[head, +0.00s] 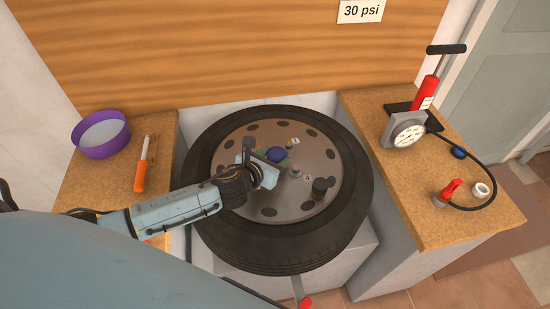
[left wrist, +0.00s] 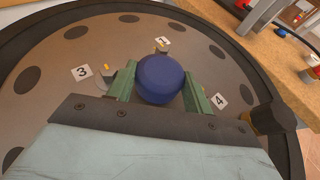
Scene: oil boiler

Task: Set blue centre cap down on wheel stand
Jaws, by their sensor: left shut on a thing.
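The blue centre cap (head: 275,154) is a round, dark blue piece over the middle of the wheel. In the left wrist view the cap (left wrist: 160,78) sits between the green fingers of my left gripper (left wrist: 158,92), which is shut on it. In the head view my left gripper (head: 273,158) reaches in from the left over the wheel. The wheel (head: 307,210) lies flat on a pale wheel stand (head: 345,253), its tyre dark and its rim grey-brown. Whether the cap touches the rim cannot be told. My right gripper is not in view.
The right bench holds a pump (head: 427,92), gauge (head: 406,131) and small parts.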

